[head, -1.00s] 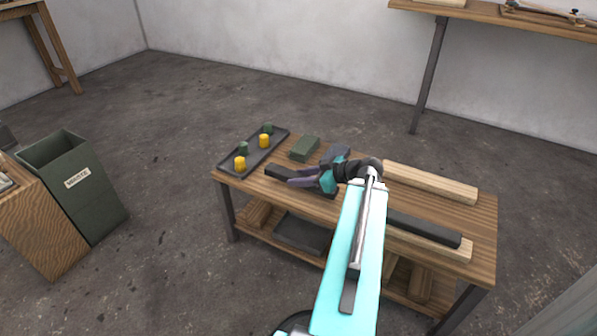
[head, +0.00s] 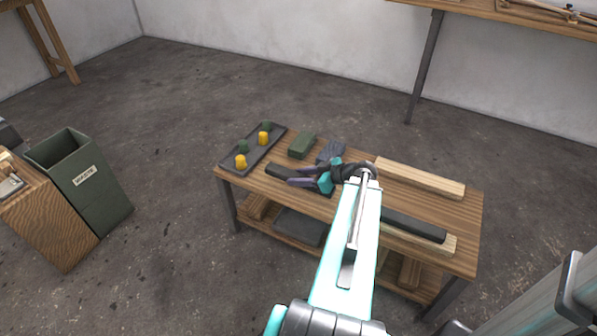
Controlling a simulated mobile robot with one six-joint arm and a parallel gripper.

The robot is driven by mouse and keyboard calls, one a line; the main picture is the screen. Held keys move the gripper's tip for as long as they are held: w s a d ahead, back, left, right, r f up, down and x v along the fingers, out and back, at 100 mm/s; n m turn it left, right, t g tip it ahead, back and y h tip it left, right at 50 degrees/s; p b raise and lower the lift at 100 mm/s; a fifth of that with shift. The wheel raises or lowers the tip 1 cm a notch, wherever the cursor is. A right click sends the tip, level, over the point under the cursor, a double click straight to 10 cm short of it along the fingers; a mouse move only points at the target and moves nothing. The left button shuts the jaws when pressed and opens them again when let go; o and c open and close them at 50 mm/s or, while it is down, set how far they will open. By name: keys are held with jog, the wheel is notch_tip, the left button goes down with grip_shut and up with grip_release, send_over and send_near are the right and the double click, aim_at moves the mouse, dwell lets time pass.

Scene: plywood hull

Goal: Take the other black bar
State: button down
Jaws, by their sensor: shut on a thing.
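A short black bar (head: 278,170) lies along the front left part of the wooden workbench. My gripper (head: 300,178) is shut on it from above, and the gripper and wrist hide part of the bar. I cannot tell whether the bar is clear of the bench top. Another black bar (head: 418,227) rests at the front right, on or against a pale wooden strip (head: 440,245). My arm hides its left end.
The workbench (head: 460,205) also holds a tray (head: 262,155) with yellow and green pieces, a green block (head: 301,146), a dark grey glove-like thing (head: 331,150) and a pale wooden beam (head: 420,178). A green waste bin (head: 85,185) stands to the left.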

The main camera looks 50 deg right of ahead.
aim_at(301, 201)
jog(key=shift+s+a+r+p, duration=0.2)
jog(key=shift+s+a+p, duration=0.55)
jog(key=shift+p, duration=3.65)
jog(key=shift+s+a+f, duration=0.1)
jog(key=shift+s+a, duration=0.65)
jog(key=shift+s, duration=0.2)
jog(key=shift+s+a+r+p, duration=0.25)
jog(key=shift+s+p, duration=0.15)
jog(key=shift+p, duration=0.05)
jog(key=shift+s+a+p, duration=0.55)
jog(key=shift+s+p, duration=0.2)
jog(key=shift+p, duration=0.3)
jog(key=shift+f, duration=0.1)
jog(key=shift+w, duration=0.1)
